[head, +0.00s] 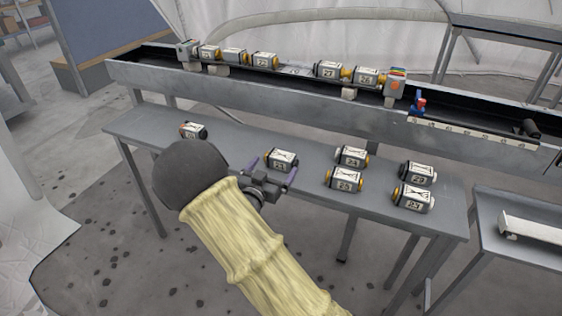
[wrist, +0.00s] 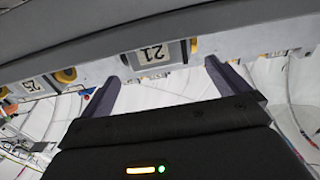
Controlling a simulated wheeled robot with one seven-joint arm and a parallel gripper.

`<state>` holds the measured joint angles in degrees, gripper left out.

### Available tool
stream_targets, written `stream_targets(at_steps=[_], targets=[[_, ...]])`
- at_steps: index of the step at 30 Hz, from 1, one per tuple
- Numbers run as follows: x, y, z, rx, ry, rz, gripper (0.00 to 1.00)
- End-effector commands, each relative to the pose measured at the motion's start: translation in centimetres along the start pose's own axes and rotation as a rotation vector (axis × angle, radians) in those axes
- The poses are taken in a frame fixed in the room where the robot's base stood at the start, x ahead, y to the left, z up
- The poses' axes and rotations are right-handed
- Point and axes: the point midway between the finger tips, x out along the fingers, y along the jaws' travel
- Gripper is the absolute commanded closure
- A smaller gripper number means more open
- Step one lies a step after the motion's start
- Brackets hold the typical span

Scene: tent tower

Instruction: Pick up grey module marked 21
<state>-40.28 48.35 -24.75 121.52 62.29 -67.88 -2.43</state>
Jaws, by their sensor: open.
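The grey module marked 21 (wrist: 152,54) shows upside down in the wrist view, between and beyond my two finger tips. It has a white label and a yellow end. In the head view a module (head: 281,159) at the same place lies on the lower grey bench, its number too small to read surely. My gripper (head: 273,167) is open with its purple-grey fingers spread at the module's near side. The fingers also show in the wrist view (wrist: 162,72), with nothing held between them.
Several similar modules, such as one (head: 344,179) and another (head: 413,197), lie to the right on the lower bench (head: 330,215). One more (head: 193,130) lies at left. Behind, a raised trough (head: 240,98) carries a row of modules. Another bench (head: 510,240) stands at right.

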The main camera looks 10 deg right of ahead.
Motion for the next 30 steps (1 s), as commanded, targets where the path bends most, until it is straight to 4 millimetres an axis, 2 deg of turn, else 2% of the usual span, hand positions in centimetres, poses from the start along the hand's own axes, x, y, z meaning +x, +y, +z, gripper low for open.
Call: stream_targets(at_steps=[9,12,27,28,30], targets=[[4.3,-0.1,-0.1,0.001,0.002,0.002,0.00],[4.9,-0.1,-0.2,0.001,0.001,0.001,0.00],[4.9,-0.1,-0.3,0.000,0.001,0.001,0.00],[4.9,-0.1,-0.3,0.000,0.001,0.001,0.02],[4.9,-0.1,-0.3,0.000,0.001,0.001,0.16]])
